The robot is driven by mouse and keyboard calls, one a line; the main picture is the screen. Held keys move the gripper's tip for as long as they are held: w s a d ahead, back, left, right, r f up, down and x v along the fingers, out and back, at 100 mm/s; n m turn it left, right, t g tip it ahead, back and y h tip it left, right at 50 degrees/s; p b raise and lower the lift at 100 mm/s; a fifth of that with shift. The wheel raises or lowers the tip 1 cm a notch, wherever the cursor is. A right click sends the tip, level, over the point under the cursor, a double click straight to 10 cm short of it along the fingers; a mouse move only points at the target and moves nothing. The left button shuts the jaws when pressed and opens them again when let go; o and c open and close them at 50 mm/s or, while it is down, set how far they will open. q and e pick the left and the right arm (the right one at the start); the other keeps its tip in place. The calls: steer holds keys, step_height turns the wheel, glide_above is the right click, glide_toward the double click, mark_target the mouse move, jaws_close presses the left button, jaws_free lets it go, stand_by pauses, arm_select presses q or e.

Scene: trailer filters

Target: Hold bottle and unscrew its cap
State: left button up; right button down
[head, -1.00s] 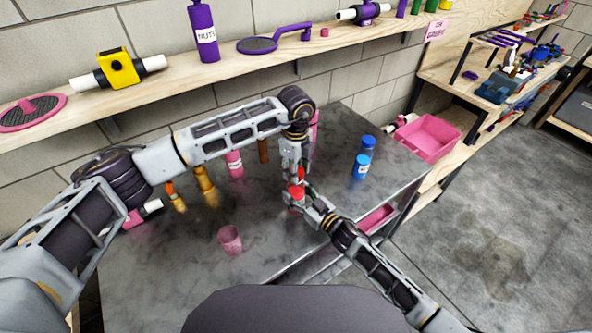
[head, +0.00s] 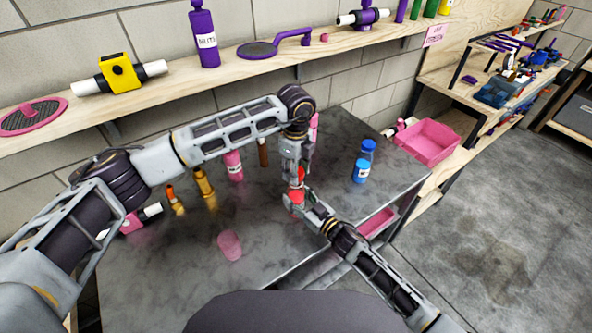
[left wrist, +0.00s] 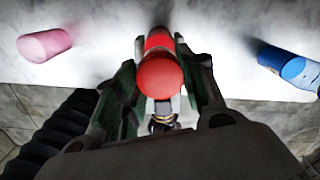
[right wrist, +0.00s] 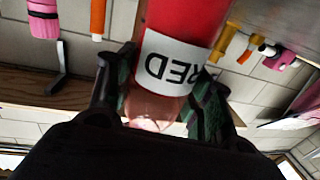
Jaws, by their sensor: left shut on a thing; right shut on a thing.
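The red bottle (right wrist: 185,35) has a white label reading "RED", upside down in the right wrist view. My right gripper (right wrist: 160,75) is shut on it near the label, with a finger on each side. In the head view, the bottle (head: 296,198) shows at my right gripper (head: 304,202), over the table. My left gripper (head: 297,172) points down from above. In the left wrist view it is shut on the red cap (left wrist: 160,77), a finger on each side. The bottle is partly hidden there, and I cannot tell whether the cap and bottle touch.
A shelf (head: 225,75) runs along the wall behind. The table's front left is clear.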

arm_select(q)
steer(key=shift+r, duration=2)
arm_select(e)
steer(key=c, duration=0.5)
jaws_free()
steer(key=shift+s+d, duration=0.1)
steer(key=shift+v, duration=5.9)
